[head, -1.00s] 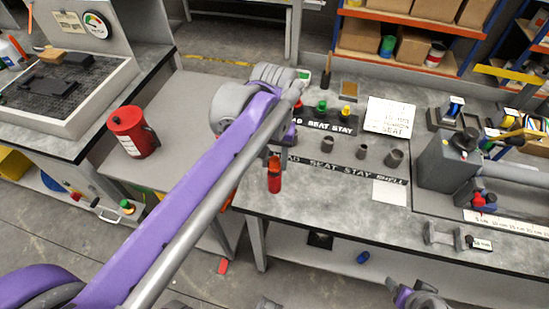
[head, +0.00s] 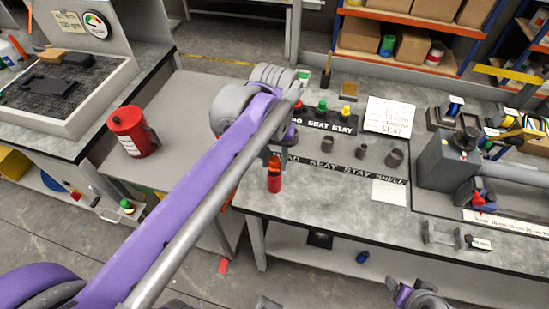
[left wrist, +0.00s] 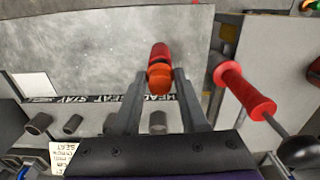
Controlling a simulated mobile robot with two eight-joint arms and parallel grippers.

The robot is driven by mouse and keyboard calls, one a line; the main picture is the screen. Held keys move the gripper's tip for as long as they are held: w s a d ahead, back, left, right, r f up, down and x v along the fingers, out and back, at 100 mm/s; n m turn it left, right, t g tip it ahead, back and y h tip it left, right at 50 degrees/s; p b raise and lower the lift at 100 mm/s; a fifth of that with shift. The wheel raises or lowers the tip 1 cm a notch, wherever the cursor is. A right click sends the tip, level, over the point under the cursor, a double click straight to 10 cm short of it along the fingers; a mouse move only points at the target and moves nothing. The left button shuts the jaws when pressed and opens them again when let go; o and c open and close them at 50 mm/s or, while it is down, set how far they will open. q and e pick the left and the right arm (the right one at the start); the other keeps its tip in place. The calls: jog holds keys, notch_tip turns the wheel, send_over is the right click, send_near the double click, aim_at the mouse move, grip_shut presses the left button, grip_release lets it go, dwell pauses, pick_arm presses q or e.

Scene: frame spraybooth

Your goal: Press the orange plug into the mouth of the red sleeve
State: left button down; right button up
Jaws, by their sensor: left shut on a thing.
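My left gripper (head: 271,158) is over the work table, above its front edge in the head view. It is shut on the orange plug (left wrist: 160,80), which shows between the fingertips in the left wrist view. The red sleeve (head: 274,181) is in line directly below the plug, and shows in the left wrist view (left wrist: 159,51) just beyond it. Plug and sleeve look end to end. How deep the plug sits, and whether the sleeve touches the table, I cannot tell. My right gripper (head: 410,294) shows only partly at the bottom; its fingers are unclear.
Several grey cups, one here (head: 361,151), stand behind a black label strip (head: 345,169). Green (head: 322,107) and yellow (head: 346,111) caps stand behind them. A red handle on a rod (left wrist: 240,88) is beside the gripper. A grey machine (head: 444,165) stands at the right.

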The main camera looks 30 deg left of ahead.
aim_at(275, 159)
pick_arm(q)
jog(key=shift+f+b, duration=0.55)
jog(key=shift+f, duration=0.55)
jog(key=shift+c, duration=1.8)
grip_release()
notch_tip(275, 159, up, 11)
jog(key=shift+f+p, duration=0.1)
jog(key=shift+p, duration=0.35)
